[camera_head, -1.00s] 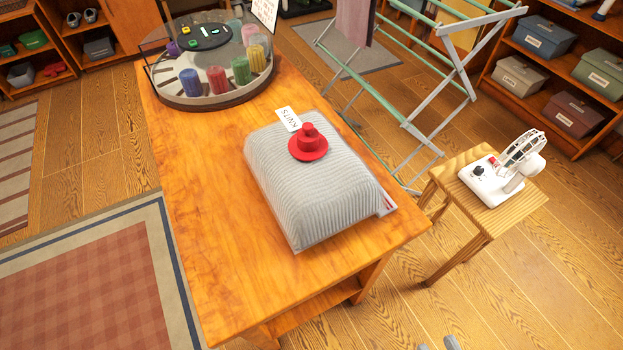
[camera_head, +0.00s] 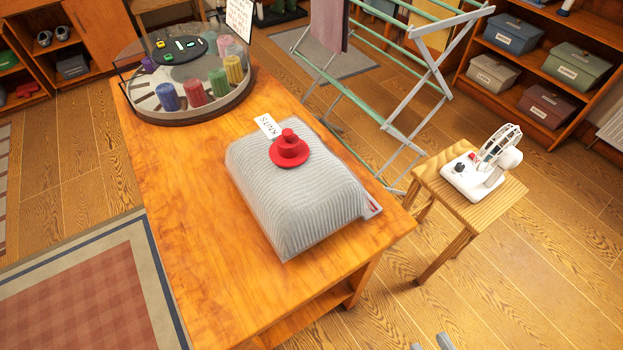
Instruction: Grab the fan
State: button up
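A small white fan (camera_head: 484,172) with a round grille and a flat base with dark and red knobs stands on a wooden stool (camera_head: 438,187) at the right. The grille faces up and to the left. Only small grey tips at the bottom edge, apparently part of my gripper (camera_head: 432,343), show in the head view. They are low in the picture, well below the stool and apart from the fan. Most of the gripper is out of frame, so its opening does not show clearly.
A large wooden table (camera_head: 190,215) fills the middle, bearing a knit-filled bag (camera_head: 300,200) with a red knob and a round glass case (camera_head: 190,75). A drying rack (camera_head: 425,80) stands behind the stool. Shelves with boxes (camera_head: 545,105) are at the back right. Floor in front of the stool is clear.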

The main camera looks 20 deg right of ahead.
aim_at(477, 180)
jog(key=i+j+z, duration=0.15)
jog(key=z, duration=0.3)
jog(key=i+j+z, duration=0.1)
jog(key=j+z, duration=0.15)
jog(key=z, duration=0.15)
jog(key=i+j+z, duration=0.1)
jog(key=j+z, duration=0.15)
jog(key=z, duration=0.2)
